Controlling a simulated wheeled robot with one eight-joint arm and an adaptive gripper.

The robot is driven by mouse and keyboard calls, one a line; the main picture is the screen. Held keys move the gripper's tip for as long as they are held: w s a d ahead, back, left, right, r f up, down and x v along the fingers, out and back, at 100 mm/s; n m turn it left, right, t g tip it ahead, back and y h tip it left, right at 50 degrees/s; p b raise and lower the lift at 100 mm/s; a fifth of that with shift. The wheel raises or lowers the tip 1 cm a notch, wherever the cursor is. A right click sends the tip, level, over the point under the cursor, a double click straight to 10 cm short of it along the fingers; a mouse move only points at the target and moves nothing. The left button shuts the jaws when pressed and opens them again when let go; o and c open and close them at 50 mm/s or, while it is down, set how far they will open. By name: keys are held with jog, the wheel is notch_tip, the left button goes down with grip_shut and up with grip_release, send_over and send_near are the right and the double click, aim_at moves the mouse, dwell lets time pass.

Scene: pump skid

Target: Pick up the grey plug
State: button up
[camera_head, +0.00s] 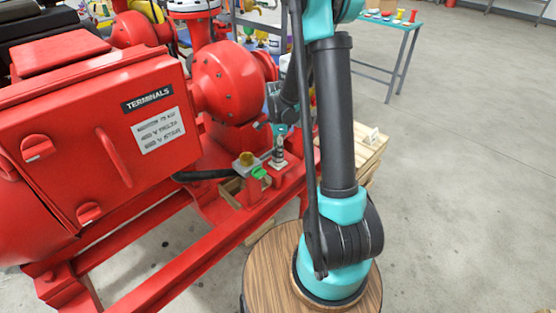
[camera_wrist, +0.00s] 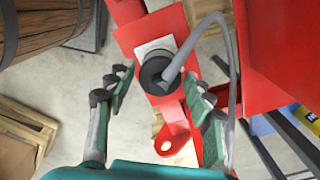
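In the wrist view, a dark grey round plug (camera_wrist: 153,72) with a grey cable curving off its top sits by a pale square plate on a red bracket. My gripper (camera_wrist: 160,76) is open, one finger on either side of the plug, with visible gaps. No contact shows. In the head view, my gripper (camera_head: 279,129) points down over the red skid, just above a small grey piece (camera_head: 279,153), which seems to be the plug. My forearm passes close by, and details there are small.
The red terminal box (camera_head: 90,140) is farther left. In the wrist view, a red loop (camera_wrist: 176,128) lies below the plug and a red block stands close at right.

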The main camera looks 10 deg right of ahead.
jog(key=c, duration=0.9)
jog(key=shift+r, duration=0.15)
jog(key=shift+c, duration=0.2)
notch_tip(320, 180, up, 20)
